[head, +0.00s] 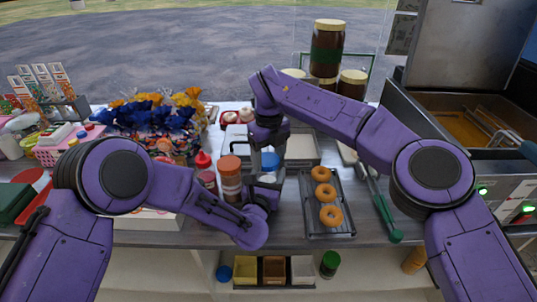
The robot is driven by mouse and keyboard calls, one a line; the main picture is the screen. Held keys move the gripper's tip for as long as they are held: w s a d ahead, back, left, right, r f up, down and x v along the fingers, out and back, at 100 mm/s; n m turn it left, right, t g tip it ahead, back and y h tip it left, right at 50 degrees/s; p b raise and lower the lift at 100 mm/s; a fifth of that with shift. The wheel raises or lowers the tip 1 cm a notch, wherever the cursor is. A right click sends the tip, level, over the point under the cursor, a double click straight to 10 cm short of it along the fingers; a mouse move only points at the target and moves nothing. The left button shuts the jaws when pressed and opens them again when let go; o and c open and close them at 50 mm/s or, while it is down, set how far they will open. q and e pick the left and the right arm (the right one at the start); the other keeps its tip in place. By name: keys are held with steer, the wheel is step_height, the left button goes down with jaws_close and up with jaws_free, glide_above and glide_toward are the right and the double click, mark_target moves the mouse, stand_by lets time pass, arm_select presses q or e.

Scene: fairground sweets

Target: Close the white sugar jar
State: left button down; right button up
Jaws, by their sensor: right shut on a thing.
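My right gripper (269,148) points down over the middle of the counter and is shut on a blue lid (270,161). The white sugar jar (267,178) seems to be the pale shape just below the lid; most of it is hidden by my grippers. I cannot tell whether the lid touches the jar's rim. My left gripper (266,188) is low in front of the jar, close to it. Its fingers are partly hidden, and I cannot tell whether they grip the jar.
An orange-capped jar (230,178) and a red-capped bottle (203,162) stand close on the left. A dark tray (345,215) with doughnuts (330,194) lies on the right, beside green-handled tongs (387,216). Behind is a pale tray (300,148). Tall brown jars (327,50) stand at the back.

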steer(key=m, duration=0.5)
steer(key=shift+a+m, duration=0.15)
steer(key=shift+m, duration=0.15)
steer(key=m, duration=0.3)
steer(key=shift+a, duration=0.1)
steer(key=m, duration=0.6)
steer(key=shift+a, duration=0.15)
steer(key=m, duration=0.3)
steer(key=shift+w, duration=0.15)
steer(key=m, duration=0.3)
steer(key=shift+a, duration=0.1)
steer(key=m, duration=0.6)
steer(key=shift+w+m, duration=0.25)
steer(key=shift+m, duration=0.05)
steer(key=m, duration=0.8)
steer(key=shift+w+d, duration=0.15)
steer(key=shift+d, duration=0.05)
steer(key=o, duration=1.1)
